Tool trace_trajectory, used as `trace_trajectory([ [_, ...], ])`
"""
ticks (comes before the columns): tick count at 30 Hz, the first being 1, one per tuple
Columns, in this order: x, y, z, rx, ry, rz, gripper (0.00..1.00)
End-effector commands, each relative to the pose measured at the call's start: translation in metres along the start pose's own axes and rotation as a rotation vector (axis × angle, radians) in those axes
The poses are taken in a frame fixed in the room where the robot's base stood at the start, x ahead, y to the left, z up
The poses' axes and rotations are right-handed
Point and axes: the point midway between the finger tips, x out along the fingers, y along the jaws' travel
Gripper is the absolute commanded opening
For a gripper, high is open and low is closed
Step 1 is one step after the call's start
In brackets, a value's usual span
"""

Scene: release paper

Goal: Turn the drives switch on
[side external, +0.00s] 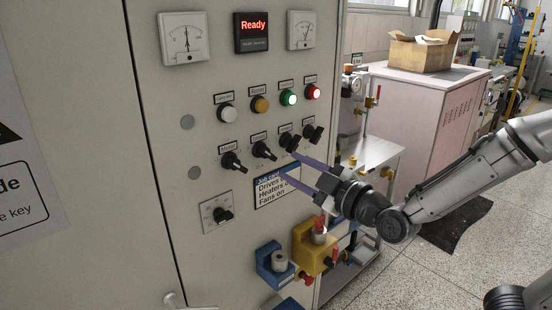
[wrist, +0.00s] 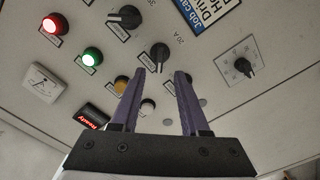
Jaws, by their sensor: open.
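In the wrist view a switch (wrist: 160,53) lies just beyond the gap between the fingertips (wrist: 160,74), with nothing held. A job card (side external: 277,186) naming drives, heaters and fans is partly hidden by the fingers.
Above the switches are white, amber, green and red lamps (side external: 312,92); green and red are lit. A display (side external: 252,32) reads "Ready". A dial (side external: 217,213) is below left. Blue (side external: 272,268) and yellow (side external: 313,251) blocks protrude below the gripper.

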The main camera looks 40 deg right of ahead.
Motion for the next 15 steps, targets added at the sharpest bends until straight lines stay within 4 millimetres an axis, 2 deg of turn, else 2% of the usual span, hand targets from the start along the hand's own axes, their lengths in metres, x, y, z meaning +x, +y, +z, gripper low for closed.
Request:
trace_trajectory([
  [1,0.011,0.000,0.002,0.000,-0.004,0.001,0.45],
  [6,0.039,0.000,0.001,0.000,-0.002,0.001,0.45],
  [9,0.051,0.000,0.000,0.001,-0.001,0.001,0.45],
  [15,0.062,0.000,0.001,0.001,-0.001,-0.001,0.45],
])
